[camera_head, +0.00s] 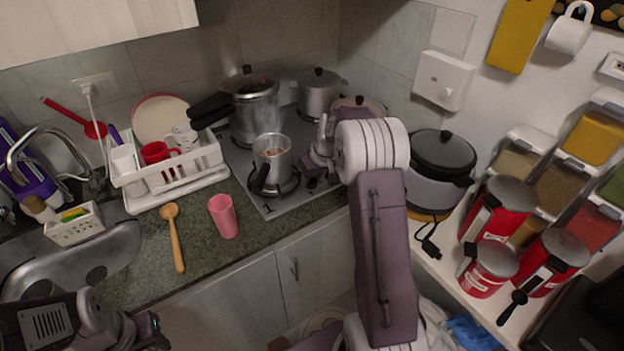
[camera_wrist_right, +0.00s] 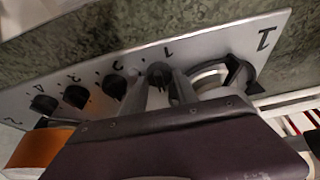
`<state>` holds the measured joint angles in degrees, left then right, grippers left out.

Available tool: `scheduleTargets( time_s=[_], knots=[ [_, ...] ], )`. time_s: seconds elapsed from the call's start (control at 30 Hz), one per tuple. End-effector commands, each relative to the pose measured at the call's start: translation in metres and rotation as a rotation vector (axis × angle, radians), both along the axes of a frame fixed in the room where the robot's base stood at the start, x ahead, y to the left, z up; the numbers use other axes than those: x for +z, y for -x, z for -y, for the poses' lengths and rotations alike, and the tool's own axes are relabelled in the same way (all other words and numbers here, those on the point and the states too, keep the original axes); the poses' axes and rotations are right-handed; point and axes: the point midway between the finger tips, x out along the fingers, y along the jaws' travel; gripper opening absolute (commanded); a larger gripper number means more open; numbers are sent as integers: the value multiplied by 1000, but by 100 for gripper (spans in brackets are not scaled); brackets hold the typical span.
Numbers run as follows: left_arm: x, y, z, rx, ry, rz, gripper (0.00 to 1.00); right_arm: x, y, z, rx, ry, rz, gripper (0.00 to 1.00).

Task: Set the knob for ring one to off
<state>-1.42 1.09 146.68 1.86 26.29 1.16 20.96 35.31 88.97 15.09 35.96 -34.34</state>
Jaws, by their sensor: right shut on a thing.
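The grey cooktop panel (camera_wrist_right: 215,42) shows in the wrist view with a row of black knobs and printed numbers. The knob for ring one (camera_wrist_right: 158,70), beside the printed 1, sits between the fingers of my right gripper (camera_wrist_right: 160,82). The gripper is shut on it. The fingers hide part of the knob, and its exact setting is hard to read. In the head view my right gripper (camera_head: 322,156) is at the right side of the cooktop (camera_head: 234,157). Part of my left gripper (camera_head: 150,332) shows at the lower left, away from the cooktop; its jaws are unclear.
A small pan (camera_head: 272,153) and a large pressure cooker (camera_head: 252,112) stand on the cooktop. A pink cup (camera_head: 223,216) and a wooden spoon (camera_head: 175,240) are on the counter. A rice cooker (camera_head: 440,165) stands to the right. Other knobs (camera_wrist_right: 76,96) line up beside the held one.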

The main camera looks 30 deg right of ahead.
Motion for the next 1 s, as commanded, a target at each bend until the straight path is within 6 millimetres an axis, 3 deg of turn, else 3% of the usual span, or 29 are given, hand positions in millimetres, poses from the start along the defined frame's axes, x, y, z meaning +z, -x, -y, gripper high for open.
scheduleTargets(
  time_s=[0.37, 0.4, 0.47, 0.77, 0.87, 1.0],
  knots=[
    [-3, 0, 0, 0, 0, 0, 36, 0, 0, 0, 48, 0, 1, 0],
    [-3, 0, 0, 0, 0, 0, 36, 0, 0, 0, 48, 0, 1, 41],
    [-3, 0, 0, 0, 0, 0, 36, 0, 0, 0, 48, 0, 1, 56],
    [-2, 0, 0, 0, 0, 0, 36, 1, 0, 0, 48, 0, 2, 56],
    [-2, 0, 0, 0, 0, 0, 36, 11, 4, 1, 47, 1, 3, 56],
    [-2, 0, 0, 0, 0, 0, 36, 40, 15, 2, 46, 1, 5, 56]
  ],
)
